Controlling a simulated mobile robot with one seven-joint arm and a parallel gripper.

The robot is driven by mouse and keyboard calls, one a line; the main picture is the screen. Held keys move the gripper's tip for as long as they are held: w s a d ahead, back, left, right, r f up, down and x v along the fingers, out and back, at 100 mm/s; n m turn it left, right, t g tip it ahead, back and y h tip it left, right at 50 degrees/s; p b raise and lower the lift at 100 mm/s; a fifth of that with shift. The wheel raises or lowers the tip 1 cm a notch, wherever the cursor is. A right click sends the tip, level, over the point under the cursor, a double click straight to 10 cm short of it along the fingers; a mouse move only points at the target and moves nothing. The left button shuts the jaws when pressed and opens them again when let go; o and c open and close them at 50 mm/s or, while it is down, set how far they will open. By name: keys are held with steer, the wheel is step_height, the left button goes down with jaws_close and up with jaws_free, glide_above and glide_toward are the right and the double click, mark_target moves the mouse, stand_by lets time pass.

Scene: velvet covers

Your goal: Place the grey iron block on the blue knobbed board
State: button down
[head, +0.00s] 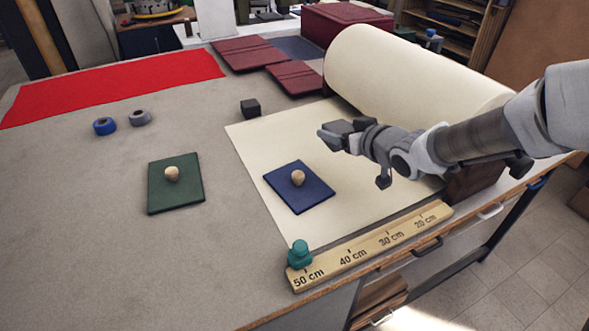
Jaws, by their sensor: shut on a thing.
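My gripper (334,136) is above the cream sheet, up and to the right of the blue knobbed board. It is shut on a dark grey block (339,127), which I take as the grey iron block. The fingers hide part of the block, and its outline blends with them. The blue knobbed board (316,194) lies flat on the cream sheet, with a round pale wooden knob (298,177) in its middle. The board carries nothing else, and the held block is apart from it.
A dark cube (250,108) stands on the table beyond the sheet. A green knobbed board (160,197) lies left. A large cream roll (400,75) stands behind my gripper. A wooden ruler (365,246) with a teal knob (299,254) lines the front edge. Two tape rolls (105,126) lie left.

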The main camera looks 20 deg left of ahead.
steer(key=shift+a+r, duration=0.2)
steer(key=shift+a, duration=0.05)
steer(key=shift+s+a+f+b, duration=0.1)
steer(key=shift+a+f+b, duration=1.1)
steer(key=shift+a+f, duration=1.6)
steer(key=shift+s+a+f+b, duration=0.1)
steer(key=shift+a+f+b, duration=1.1)
steer(key=shift+a+f, duration=1.6)
steer(key=shift+a+r, duration=0.2)
steer(key=shift+r, duration=0.05)
steer(key=shift+f+b, duration=0.65)
steer(key=shift+b, duration=0.15)
jaws_free()
steer(key=shift+d+f, duration=0.1)
